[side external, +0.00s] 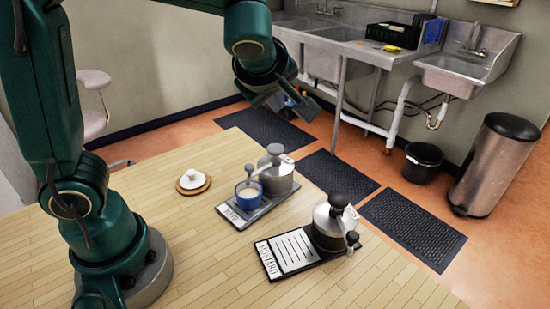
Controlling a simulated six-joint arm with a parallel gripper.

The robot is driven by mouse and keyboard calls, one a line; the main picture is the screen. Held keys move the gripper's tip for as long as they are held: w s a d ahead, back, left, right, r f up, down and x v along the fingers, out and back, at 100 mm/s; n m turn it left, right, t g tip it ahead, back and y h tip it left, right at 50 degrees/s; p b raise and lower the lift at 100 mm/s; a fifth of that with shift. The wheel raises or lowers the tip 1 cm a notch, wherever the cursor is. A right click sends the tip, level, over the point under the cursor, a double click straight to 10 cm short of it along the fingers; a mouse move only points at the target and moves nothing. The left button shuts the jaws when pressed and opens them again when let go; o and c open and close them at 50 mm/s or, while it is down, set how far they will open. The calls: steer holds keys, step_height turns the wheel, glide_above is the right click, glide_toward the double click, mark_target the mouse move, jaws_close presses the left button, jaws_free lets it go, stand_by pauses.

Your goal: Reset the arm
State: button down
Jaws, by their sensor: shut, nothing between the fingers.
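My gripper (287,98) hangs in the air at the upper middle of the side external view, above and beyond the far edge of the table. Its fingers are shut and hold nothing. It is well clear of everything on the wooden table (190,265). My green arm reaches to it from the left and across the top of the view.
A tray labelled MUSTARD (285,258) carries a metal pot (327,228) with a dark lid. Another tray (236,217) bears a blue cup (248,195) and a metal pot (277,180). A small white lidded dish (193,178) sits left. The near table is clear.

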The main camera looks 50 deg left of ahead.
steer(key=shift+a, duration=0.1)
steer(key=s+a+r+m+h, duration=0.2)
steer(key=s, duration=0.6)
steer(key=s+d+f+m+g+h, duration=0.1)
steer(key=s+d+f+m+h, duration=0.3)
steer(key=m, duration=1.1)
steer(key=s+d+f, duration=0.1)
steer(key=s+d, duration=0.2)
steer(key=s, duration=0.1)
steer(key=shift+s+d, duration=0.15)
steer(key=shift+d, duration=0.05)
